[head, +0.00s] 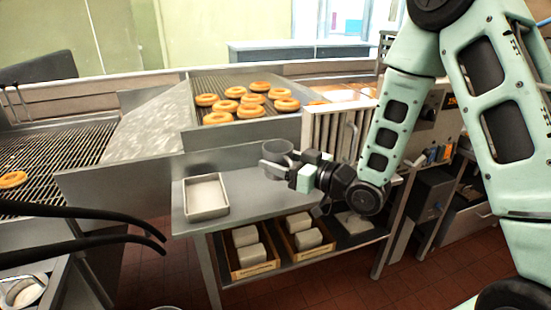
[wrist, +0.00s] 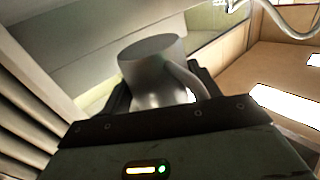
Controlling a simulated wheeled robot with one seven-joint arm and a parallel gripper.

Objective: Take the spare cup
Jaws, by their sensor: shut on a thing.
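A grey metal cup (head: 279,153) is held by my gripper (head: 277,166) above the steel side table (head: 245,198). In the wrist view the cup (wrist: 152,62) sits between the two dark fingers of the gripper (wrist: 158,98), with its curved handle toward the right. The gripper is shut on the cup. The cup looks roughly upright in the head view. Its lower part is hidden by the fingers and the gripper body in the wrist view.
An empty metal tray (head: 206,196) lies on the table's left part. A ribbed panel (head: 335,137) stands close behind my gripper. Several doughnuts (head: 250,99) lie on the rack behind. Two wooden crates (head: 254,270) of wrapped blocks sit on the lower shelf.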

